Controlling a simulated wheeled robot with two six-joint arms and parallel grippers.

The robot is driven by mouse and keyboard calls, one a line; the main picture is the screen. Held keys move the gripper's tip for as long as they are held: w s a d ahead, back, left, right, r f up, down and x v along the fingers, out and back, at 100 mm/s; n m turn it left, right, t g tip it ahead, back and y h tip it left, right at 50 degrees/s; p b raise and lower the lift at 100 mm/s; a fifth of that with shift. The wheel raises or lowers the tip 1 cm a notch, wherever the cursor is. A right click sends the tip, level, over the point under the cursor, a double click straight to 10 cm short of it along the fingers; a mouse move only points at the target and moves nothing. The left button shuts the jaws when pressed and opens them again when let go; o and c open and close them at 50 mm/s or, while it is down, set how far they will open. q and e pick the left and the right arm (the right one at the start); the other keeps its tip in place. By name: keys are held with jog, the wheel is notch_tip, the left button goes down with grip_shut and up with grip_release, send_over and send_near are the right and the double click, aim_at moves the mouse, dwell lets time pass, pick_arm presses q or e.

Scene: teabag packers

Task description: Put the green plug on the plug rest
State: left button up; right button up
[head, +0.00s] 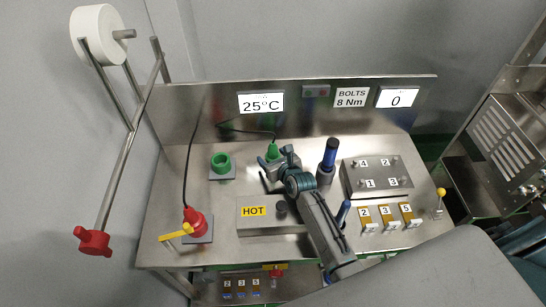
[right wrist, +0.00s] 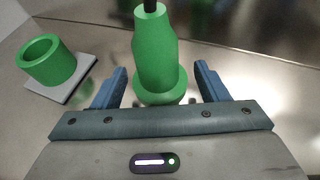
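The green plug (head: 273,151) stands at the back middle of the steel table, with a dark cable running from its top. In the right wrist view the green plug (right wrist: 157,55) is upright, with a wide flange at its base. My right gripper (head: 273,167) is at the plug; in the wrist view its blue fingers (right wrist: 160,88) are apart on either side, with gaps to the plug. A hollow green cup on a pale square plate (head: 221,163), possibly the plug rest, is left of the plug and empty; it also shows in the wrist view (right wrist: 47,62). My left gripper is not seen.
A red plug (head: 195,222) with a yellow lever stands front left. A HOT box (head: 254,211) is in front of the green plug. A blue-handled tool (head: 329,156) and a numbered bolt block (head: 378,177) stand right. Bare table lies around the green cup.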

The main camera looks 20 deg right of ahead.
jog(key=shift+r, duration=0.1)
jog(key=b+v, duration=0.1)
jog(key=v, duration=0.6)
jog(key=shift+s+r, duration=0.1)
jog(key=shift+s, duration=0.15)
